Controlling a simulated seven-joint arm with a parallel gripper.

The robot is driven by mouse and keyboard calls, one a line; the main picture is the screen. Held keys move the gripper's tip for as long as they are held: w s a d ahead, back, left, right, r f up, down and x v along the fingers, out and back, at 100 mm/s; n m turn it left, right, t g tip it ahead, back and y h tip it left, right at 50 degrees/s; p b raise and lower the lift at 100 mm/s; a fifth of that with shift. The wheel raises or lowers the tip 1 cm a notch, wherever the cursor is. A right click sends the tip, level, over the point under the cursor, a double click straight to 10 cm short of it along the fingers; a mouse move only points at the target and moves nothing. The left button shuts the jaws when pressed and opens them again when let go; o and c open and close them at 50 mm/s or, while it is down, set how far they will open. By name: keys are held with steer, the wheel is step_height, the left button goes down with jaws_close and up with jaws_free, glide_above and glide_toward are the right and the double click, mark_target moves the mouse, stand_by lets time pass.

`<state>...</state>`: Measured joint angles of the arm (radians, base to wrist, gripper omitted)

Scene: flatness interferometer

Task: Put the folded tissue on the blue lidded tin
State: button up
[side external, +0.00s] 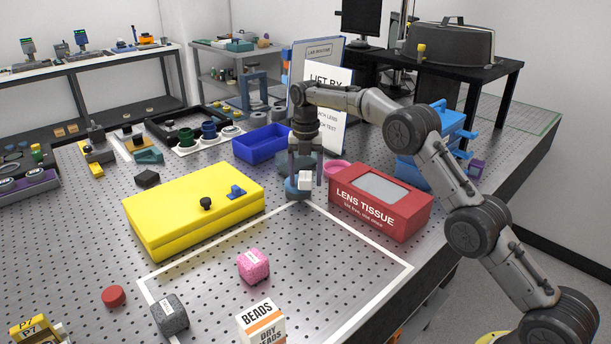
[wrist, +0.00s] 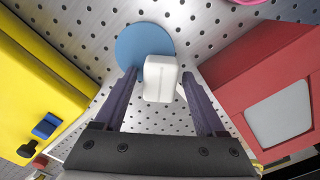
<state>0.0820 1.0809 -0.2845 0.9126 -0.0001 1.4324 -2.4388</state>
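The folded tissue (side external: 305,181) is a small white block. It also shows in the wrist view (wrist: 160,80), overlapping the near edge of the blue lidded tin (wrist: 138,40), a round blue disc from above. In the side view the tissue appears on the front right part of the tin's (side external: 291,188) lid; contact with the lid is not clear. My gripper (side external: 305,177) points down over the tin. Its two dark fingers stand either side of the tissue in the wrist view (wrist: 160,75), with a visible gap on each side.
A yellow case (side external: 190,215) lies left of the tin. A red lens tissue box (side external: 375,210) stands close on the right. A blue bin (side external: 262,145) and a pink dish (side external: 336,168) are behind. A pink block (side external: 253,266) lies in front; the board between is clear.

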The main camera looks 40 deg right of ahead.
mark_target(305, 174)
steer(key=shift+r, duration=0.1)
step_height(305, 174, up, 6)
steer(key=shift+r, duration=0.8)
